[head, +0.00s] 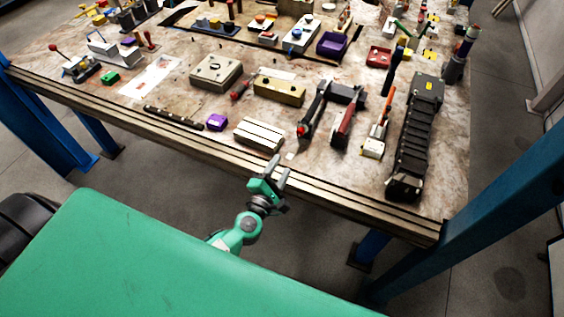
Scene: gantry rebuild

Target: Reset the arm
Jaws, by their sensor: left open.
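My left gripper (278,170) shows in the head view on the end of my green left arm (241,234). It is open, with nothing between its fingers. It is at the front edge of the workbench (330,197), just below a white ribbed block (259,134) in the picture. I cannot tell whether it touches the edge. My right gripper is not in view.
The bench carries many parts: a black ribbed conveyor-like unit (415,135), a small purple block (217,122), a grey box (215,73) and a purple tray (332,44). Blue posts (478,243) stand at the bench's sides. Bare floor (150,165) shows in front of the bench.

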